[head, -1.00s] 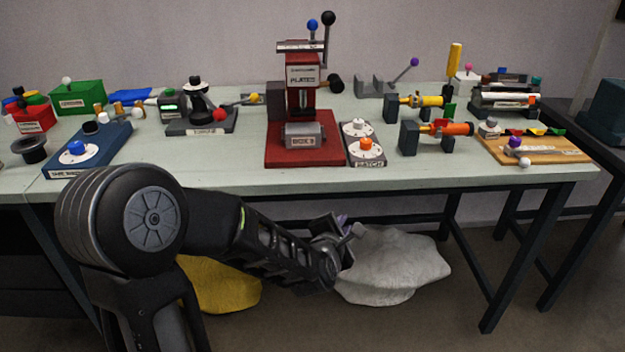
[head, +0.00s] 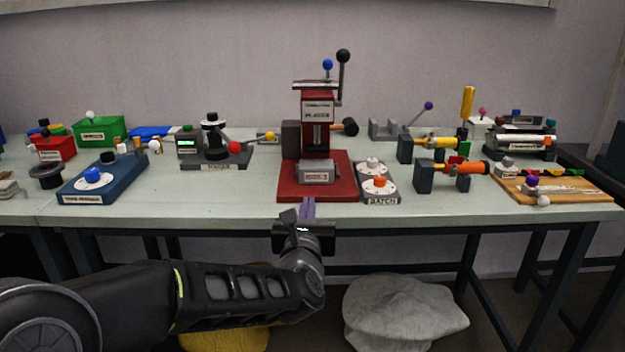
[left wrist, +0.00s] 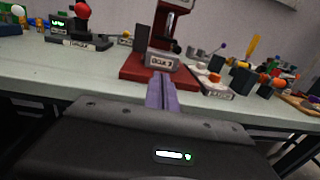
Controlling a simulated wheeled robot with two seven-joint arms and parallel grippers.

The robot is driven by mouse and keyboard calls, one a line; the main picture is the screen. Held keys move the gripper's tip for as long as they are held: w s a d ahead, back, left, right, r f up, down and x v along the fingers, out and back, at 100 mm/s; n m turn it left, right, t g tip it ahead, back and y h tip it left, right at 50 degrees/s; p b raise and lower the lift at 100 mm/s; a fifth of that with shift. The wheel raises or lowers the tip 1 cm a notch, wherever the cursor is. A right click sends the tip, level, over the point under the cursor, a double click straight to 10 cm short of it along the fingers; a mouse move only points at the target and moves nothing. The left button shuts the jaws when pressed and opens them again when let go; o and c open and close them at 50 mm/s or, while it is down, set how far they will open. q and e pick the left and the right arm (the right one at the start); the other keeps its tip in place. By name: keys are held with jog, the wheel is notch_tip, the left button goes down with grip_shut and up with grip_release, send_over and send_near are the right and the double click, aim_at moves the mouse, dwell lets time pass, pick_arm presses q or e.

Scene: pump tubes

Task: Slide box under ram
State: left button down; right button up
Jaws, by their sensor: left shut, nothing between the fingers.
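A small grey box (head: 318,172) with a front label sits on the red base of the press (head: 288,190), in front of its upright column. The dark ram (head: 318,134) hangs in the column above and behind the box. My left gripper (head: 308,205) is shut and empty at the table's front edge, just in front of the red base and apart from the box. In the left wrist view the box (left wrist: 162,61) lies straight beyond the shut purple fingers (left wrist: 161,92). The box's rear side is hidden. My right gripper is not in view.
A grey batch panel (head: 379,190) with two white dials stands right of the press. A blue dial block (head: 105,178) and a tester with a red ball (head: 234,147) stand to the left. Orange (head: 458,168) and yellow tubes are on the right.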

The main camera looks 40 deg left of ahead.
aim_at(313, 173)
pick_arm(q)
jog(key=p+x, duration=0.1)
jog(key=x, duration=1.2)
jog(key=shift+w+a, duration=0.15)
jog(key=shift+w, duration=0.15)
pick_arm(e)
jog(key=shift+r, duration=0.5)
